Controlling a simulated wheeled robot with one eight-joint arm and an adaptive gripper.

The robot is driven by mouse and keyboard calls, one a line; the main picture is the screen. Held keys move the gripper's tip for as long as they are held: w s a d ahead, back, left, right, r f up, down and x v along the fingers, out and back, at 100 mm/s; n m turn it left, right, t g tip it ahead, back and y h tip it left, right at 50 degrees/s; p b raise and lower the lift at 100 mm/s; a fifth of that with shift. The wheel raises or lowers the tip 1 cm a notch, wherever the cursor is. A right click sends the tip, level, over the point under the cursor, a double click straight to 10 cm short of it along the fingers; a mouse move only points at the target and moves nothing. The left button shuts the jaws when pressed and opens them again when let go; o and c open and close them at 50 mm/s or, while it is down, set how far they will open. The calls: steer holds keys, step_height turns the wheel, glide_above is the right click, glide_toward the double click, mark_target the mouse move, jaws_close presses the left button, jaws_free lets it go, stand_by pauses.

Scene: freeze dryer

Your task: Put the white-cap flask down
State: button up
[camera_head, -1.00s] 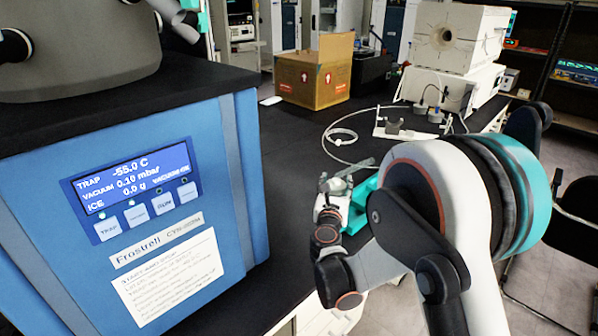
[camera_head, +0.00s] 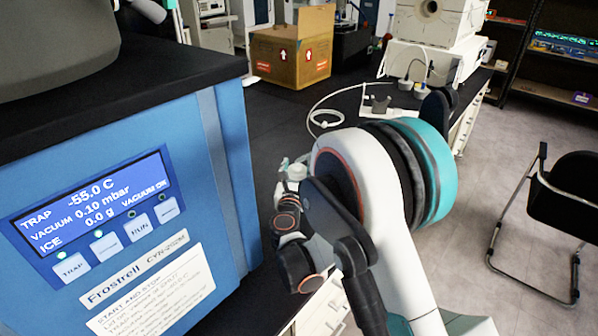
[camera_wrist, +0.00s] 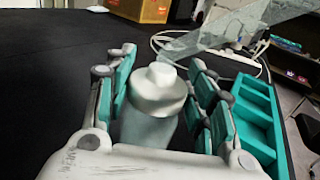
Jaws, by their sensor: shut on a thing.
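The white-cap flask (camera_wrist: 150,122) is upright between the teal-padded fingers of my gripper (camera_wrist: 160,72) in the wrist view. Its white cap (camera_wrist: 158,85) rises between the fingers, and its pale body goes down out of sight. My gripper is shut on the flask. In the head view my gripper (camera_head: 290,172) is small and partly hidden by my arm, over the bench beside the freeze dryer. I cannot tell whether the flask's base touches the bench.
A teal rack (camera_wrist: 250,112) with compartments is just right of my gripper. A clear sheet-like thing (camera_wrist: 215,38) lies beyond. The blue freeze dryer (camera_head: 225,150) stands left. A cardboard box (camera_head: 292,55) and cable (camera_head: 325,112) are farther back. Dark bench left of my gripper is clear.

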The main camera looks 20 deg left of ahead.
steer(key=shift+s+r, duration=0.1)
steer(key=shift+f, duration=0.2)
steer(key=o, duration=1.3)
steer(key=shift+r, duration=0.1)
steer(key=shift+r, duration=0.15)
steer(key=s+d, duration=0.2)
steer(key=s, duration=0.9)
steer(key=shift+s+d, duration=0.2)
steer(key=shift+s, duration=0.2)
